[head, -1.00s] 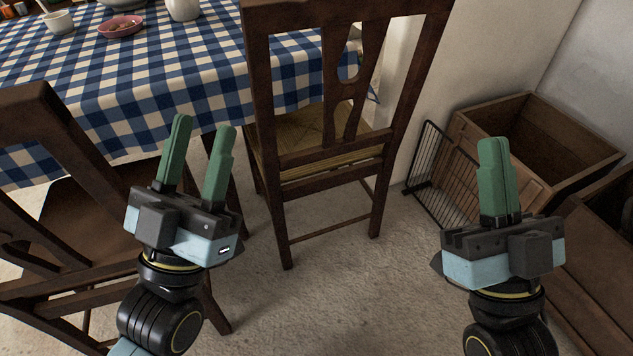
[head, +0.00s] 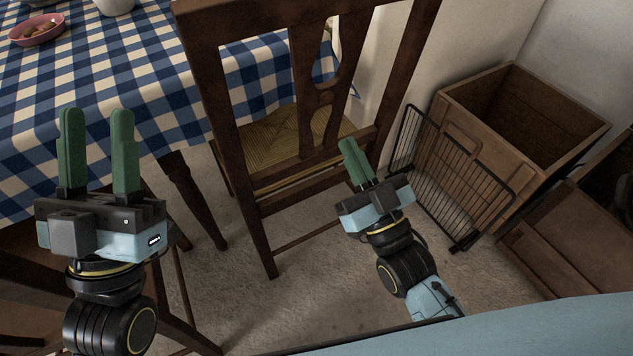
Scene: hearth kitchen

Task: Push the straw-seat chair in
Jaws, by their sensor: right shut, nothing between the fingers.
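The straw-seat chair (head: 302,156) is dark wood with a woven straw seat (head: 268,142). It stands upright in the middle of the head view, its back toward me and its seat partly at the edge of the table (head: 150,75) with the blue and white checked cloth. My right gripper (head: 351,160) is shut and empty, in front of the right side of the chair's back near the lower rail; whether it touches the wood I cannot tell. My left gripper (head: 97,150) is open and empty at the left, in front of the table's near edge.
Another dark wooden chair (head: 30,275) is at the lower left, partly behind my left arm. A black wire rack (head: 450,180) leans by a wooden crate (head: 530,110) at the right, beside the white wall. A pink bowl (head: 38,30) is on the table. Stone floor shows between.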

